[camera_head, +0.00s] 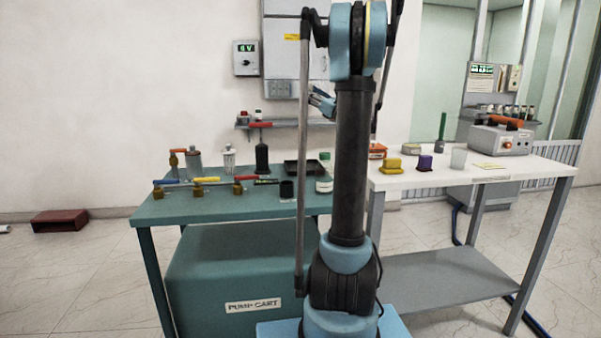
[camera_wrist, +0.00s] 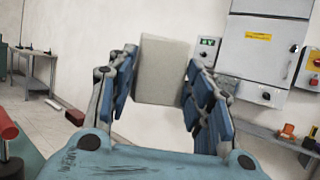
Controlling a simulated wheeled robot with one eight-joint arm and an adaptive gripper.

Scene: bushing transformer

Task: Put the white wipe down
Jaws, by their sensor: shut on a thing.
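The white wipe (camera_wrist: 163,70) shows in the wrist view as a pale, off-white block. It is held upright between the blue finger pads of my gripper (camera_wrist: 160,85). The gripper is shut on it, with the wall behind and no surface touching the wipe in that view. In the head view, a blue part of my gripper (camera_head: 322,103) shows left of my arm, above the green table's back side. The wipe itself is hidden there.
A green table (camera_head: 160,210) holds valves with coloured handles, bottles and a black tray (camera_head: 302,168). A wall shelf (camera_head: 285,124) is behind.

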